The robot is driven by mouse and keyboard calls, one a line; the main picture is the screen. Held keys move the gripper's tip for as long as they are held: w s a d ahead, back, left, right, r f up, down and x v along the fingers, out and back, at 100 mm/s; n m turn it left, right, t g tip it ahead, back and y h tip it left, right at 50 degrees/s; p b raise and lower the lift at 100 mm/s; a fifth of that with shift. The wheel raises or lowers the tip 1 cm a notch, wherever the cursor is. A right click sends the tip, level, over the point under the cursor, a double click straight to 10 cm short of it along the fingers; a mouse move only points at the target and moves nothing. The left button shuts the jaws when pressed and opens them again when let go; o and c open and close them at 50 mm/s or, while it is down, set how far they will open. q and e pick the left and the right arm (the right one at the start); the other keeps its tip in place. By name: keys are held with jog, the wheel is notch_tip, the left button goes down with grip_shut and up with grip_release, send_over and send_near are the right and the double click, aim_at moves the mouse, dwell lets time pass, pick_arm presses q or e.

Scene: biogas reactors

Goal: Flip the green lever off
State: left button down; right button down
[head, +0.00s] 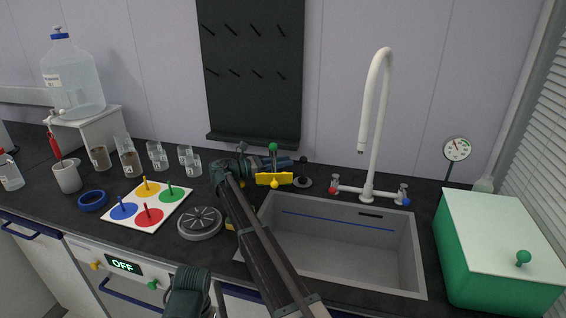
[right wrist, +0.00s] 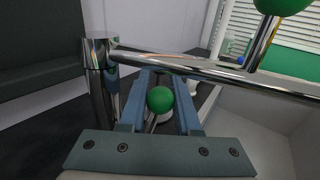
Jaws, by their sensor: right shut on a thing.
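The right gripper (head: 284,163) is at the back of the counter, left of the tap, its blue fingers pointing right. In the right wrist view, the fingers (right wrist: 160,100) are shut around a lever with a green ball (right wrist: 159,99). A second green ball (right wrist: 284,4) stands on a chrome stem rising from a chrome rod at the upper right. In the head view, one green ball (head: 273,147) shows just above the fingers; I cannot tell which of the two it is. The lever's base is hidden by the gripper. No left gripper fingers show.
A yellow bar (head: 274,180) with a yellow ball is just before the gripper. A black-knobbed lever (head: 303,181) stands to its right. The sink (head: 400,285) and white tap (head: 376,100) are further right. The front panel display (head: 123,266) reads OFF. A round drain disc (head: 200,222) lies left.

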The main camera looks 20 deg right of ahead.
jog(key=shift+w+a+r+n+h+b, duration=0.25)
jog(key=shift+a+n+h+b, duration=0.15)
jog(key=shift+h+b, duration=0.35)
jog(key=c, duration=0.9)
grip_release()
